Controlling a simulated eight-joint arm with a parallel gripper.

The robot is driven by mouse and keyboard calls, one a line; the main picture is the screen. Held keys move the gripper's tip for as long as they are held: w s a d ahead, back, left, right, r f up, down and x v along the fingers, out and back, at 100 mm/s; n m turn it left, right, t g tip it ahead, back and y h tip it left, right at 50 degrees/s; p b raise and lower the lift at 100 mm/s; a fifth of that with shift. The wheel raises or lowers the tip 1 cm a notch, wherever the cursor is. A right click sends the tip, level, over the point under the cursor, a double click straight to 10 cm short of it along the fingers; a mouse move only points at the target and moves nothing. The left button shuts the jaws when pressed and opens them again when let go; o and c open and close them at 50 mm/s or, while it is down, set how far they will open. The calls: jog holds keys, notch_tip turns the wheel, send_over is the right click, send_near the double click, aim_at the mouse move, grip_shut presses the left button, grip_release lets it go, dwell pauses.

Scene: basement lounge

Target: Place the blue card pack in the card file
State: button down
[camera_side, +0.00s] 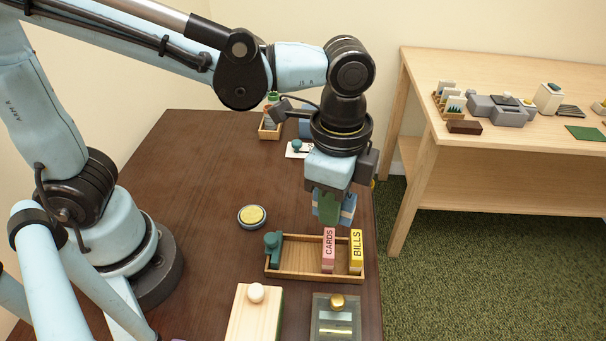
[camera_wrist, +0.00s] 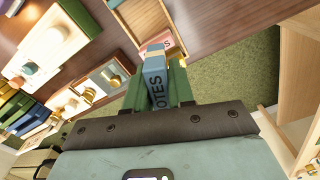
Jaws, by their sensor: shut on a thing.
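My gripper (camera_side: 332,212) hangs above the back right part of the card file, shut on a blue card pack (camera_side: 348,208). In the wrist view the pack (camera_wrist: 154,72) stands between the green fingers (camera_wrist: 158,92), with part of a label reading "OTES". The card file is a shallow wooden tray (camera_side: 300,277). It holds a pink pack (camera_side: 328,250) marked CARDS, a yellow pack (camera_side: 356,252) marked BILLS, and a teal piece (camera_side: 272,245) at its left end. Between the teal piece and the pink pack the tray is bare. The held pack is above the tray, apart from it.
A pale wooden box with a white knob (camera_side: 255,294) and a grey-green case with a brass knob (camera_side: 337,302) stand in front of the tray. A round yellow-topped tin (camera_side: 252,216) lies behind it. A small wooden holder (camera_side: 270,133) stands farther back. The table's right edge is close.

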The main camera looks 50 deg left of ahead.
jog(key=s+m, duration=0.4)
jog(key=s+d+m, duration=0.1)
jog(key=s+m, duration=0.3)
jog(key=s+d+m, duration=0.1)
jog(key=s+m, duration=0.3)
jog(key=s, duration=0.1)
jog(key=shift+d+r+m, duration=0.15)
jog(key=shift+r+m, duration=0.05)
jog(key=shift+m, duration=0.2)
jog(key=shift+s+f+m, duration=0.1)
jog(key=shift+s+m, duration=0.25)
jog(key=shift+m, duration=0.15)
send_over(302, 258)
notch_tip(302, 258, down, 7)
jog(key=shift+r, duration=0.1)
jog(key=shift+f, duration=2.05)
jog(key=shift+f, duration=0.1)
jog(key=c, duration=1.2)
grip_release()
jog(key=shift+c, duration=0.2)
